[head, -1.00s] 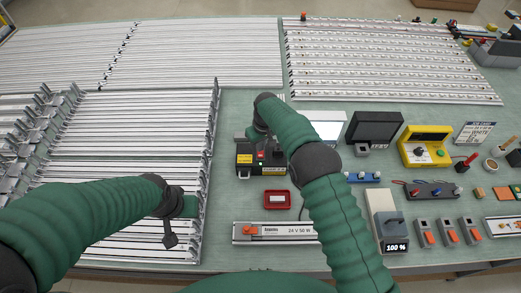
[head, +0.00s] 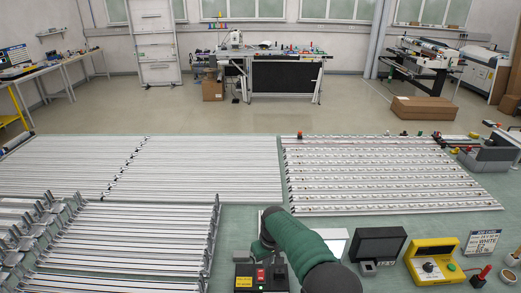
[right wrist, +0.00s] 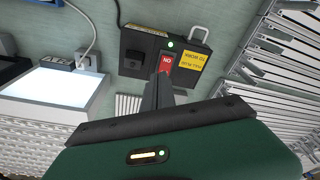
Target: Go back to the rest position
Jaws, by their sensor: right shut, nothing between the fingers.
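My right gripper (right wrist: 162,88) is shut and empty in the right wrist view. Its narrow dark fingertips are at or just over the red rocker switch (right wrist: 166,63) of a black box (right wrist: 135,52). I cannot tell whether they touch it. The box has yellow labels and a lit green light. In the head view the box (head: 242,270) stands at the bottom edge, with my green right forearm bent over beside it, and the fingertips there are not clear. My left arm and left gripper are not in view.
Racks of silver rails (head: 130,245) stand left of the box. A lit white panel (head: 333,240), a black case (head: 379,243) and a yellow control box (head: 432,262) stand to its right. Rows of light strips (head: 380,175) lie behind. Open floor (head: 150,105) lies beyond the table.

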